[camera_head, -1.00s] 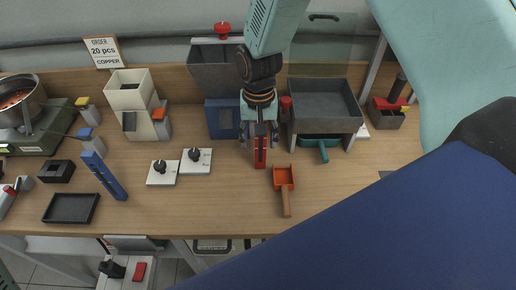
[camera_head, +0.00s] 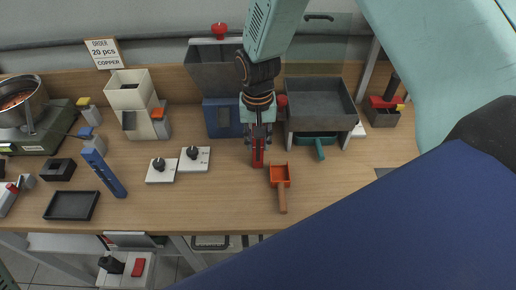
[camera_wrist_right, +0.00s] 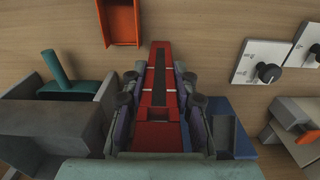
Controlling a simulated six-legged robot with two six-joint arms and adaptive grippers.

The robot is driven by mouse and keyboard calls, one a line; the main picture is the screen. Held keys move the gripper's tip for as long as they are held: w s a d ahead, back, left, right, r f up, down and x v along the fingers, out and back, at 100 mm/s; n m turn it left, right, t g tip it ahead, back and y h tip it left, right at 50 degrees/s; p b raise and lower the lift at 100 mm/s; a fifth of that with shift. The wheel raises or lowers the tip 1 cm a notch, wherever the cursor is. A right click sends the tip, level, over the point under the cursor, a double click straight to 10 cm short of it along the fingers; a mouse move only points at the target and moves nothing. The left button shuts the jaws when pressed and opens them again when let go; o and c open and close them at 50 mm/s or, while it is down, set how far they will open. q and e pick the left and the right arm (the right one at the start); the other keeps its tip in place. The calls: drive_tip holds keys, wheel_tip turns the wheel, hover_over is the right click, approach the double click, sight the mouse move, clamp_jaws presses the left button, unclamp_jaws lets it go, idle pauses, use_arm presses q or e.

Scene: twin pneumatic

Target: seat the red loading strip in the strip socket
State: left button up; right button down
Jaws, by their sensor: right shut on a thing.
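The red loading strip (camera_head: 258,158) is a narrow red piece with a dark slot along it, in front of the blue-based hopper machine. My right gripper (camera_head: 258,142) reaches down from above and is shut on it. In the right wrist view the strip (camera_wrist_right: 158,82) lies between the two fingers of the gripper (camera_wrist_right: 160,100), its far end pointing away. I cannot tell whether its underside touches the table. I cannot pick out the strip socket with certainty. My left gripper is not in view.
An orange scoop (camera_head: 281,177) lies just right of the strip. Two white knob plates (camera_head: 196,167) are to its left. Behind stand the hopper machine (camera_head: 222,118) and a grey bin (camera_head: 318,100) with a teal scoop (camera_head: 319,147) below.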

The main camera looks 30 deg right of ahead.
wheel_tip(320, 180, up, 10)
drive_tip(key=shift+s+a+f, duration=0.1)
drive_tip(key=shift+a, duration=0.05)
use_arm(q)
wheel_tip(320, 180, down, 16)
drive_tip(key=b, duration=1.6)
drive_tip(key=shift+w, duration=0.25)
use_arm(e)
drive_tip(key=s+a+f+n, duration=0.1)
drive_tip(key=s+a+f, duration=0.2)
drive_tip(key=a+f, duration=0.2)
drive_tip(key=shift+s+f+n, duration=0.15)
drive_tip(key=shift+s+n, duration=0.05)
drive_tip(key=shift+n, duration=0.2)
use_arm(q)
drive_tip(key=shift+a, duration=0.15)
use_arm(e)
drive_tip(key=shift+a, duration=0.2)
